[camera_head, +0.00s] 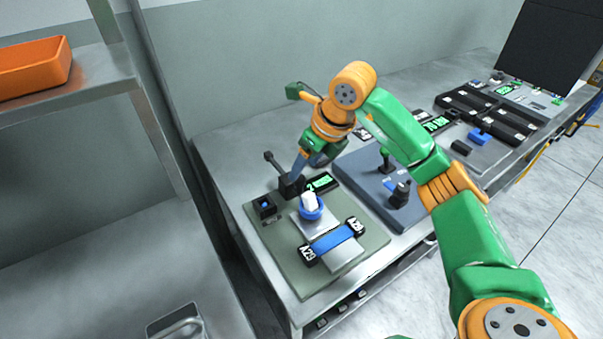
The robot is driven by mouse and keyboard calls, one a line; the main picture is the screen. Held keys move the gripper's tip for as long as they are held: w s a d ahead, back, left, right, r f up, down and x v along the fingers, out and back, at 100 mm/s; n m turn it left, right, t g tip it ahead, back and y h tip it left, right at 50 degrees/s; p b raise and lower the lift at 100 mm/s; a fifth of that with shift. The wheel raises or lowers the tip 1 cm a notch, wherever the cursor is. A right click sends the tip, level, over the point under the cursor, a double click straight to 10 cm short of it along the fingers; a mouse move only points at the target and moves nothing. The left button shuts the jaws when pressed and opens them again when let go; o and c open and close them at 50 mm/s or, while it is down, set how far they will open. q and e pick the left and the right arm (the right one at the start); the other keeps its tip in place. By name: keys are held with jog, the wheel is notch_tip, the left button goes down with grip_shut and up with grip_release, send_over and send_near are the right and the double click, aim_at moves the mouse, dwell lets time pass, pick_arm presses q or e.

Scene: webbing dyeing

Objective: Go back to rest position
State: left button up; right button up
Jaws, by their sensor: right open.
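My right arm reaches in from the right, and its gripper (298,172) points down over the back of a grey-green board (284,264) on the table. Its jaws are open. The fingertips are close to a small black device with a lever (290,186); I cannot tell whether they touch it. Nothing shows held between the fingers. My left gripper is out of view.
The metal table (225,150) carries a round blue holder with a white piece (310,205), a blue strip between black ends (332,239), and a dark grey panel with knobs (365,185). Black trays (485,115) and a dark monitor (548,45) stand farther right. A shelf with an orange bin (35,68) is at left.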

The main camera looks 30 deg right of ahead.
jog(key=v, duration=0.3)
